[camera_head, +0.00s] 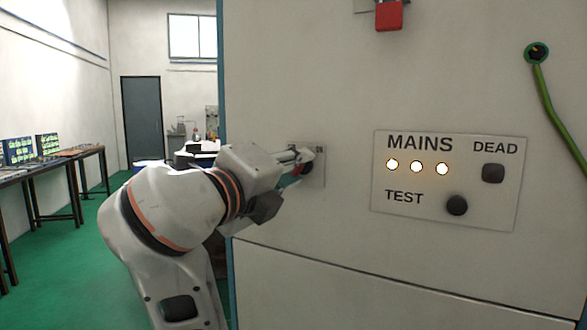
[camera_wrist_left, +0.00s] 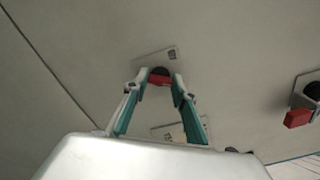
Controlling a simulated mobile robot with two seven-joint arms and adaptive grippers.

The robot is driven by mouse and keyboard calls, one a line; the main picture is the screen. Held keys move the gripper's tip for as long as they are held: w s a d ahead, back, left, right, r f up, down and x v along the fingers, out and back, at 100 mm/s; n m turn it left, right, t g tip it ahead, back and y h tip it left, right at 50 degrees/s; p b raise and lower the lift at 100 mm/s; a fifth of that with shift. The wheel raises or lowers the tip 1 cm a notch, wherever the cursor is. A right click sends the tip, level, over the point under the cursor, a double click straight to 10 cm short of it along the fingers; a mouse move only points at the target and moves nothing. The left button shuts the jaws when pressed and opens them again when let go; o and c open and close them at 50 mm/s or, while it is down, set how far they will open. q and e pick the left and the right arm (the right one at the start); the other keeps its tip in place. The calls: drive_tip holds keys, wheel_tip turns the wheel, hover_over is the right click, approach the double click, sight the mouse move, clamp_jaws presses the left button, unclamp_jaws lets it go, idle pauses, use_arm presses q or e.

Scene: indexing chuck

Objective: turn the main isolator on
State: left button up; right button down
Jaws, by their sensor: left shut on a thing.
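A rotary switch with a red handle (camera_wrist_left: 160,79) and a dark round hub sits on a small plate (camera_head: 319,165) on the pale cabinet front. My left gripper (camera_head: 300,163) reaches it from the left in the head view. In the left wrist view the two fingers of the left gripper (camera_wrist_left: 159,88) are closed on the red handle from both sides. The fingers hide most of the handle in the head view. The label on its plate is too small to read. My right gripper is in neither view.
A MAINS panel (camera_head: 446,212) to the right has three lit lamps (camera_head: 417,167), a DEAD indicator and a TEST button (camera_head: 457,205). Another red handle (camera_head: 389,15) sticks out above. A green cable (camera_head: 555,112) hangs at right. Benches (camera_head: 60,160) stand far left.

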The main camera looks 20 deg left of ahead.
use_arm(q)
drive_tip(key=o, duration=1.1)
wheel_tip(320, 180, up, 8)
drive_tip(key=shift+s+r, duration=0.1)
drive_tip(key=shift+s, duration=0.05)
drive_tip(key=shift+w+r, duration=0.2)
drive_tip(key=shift+r, duration=0.75)
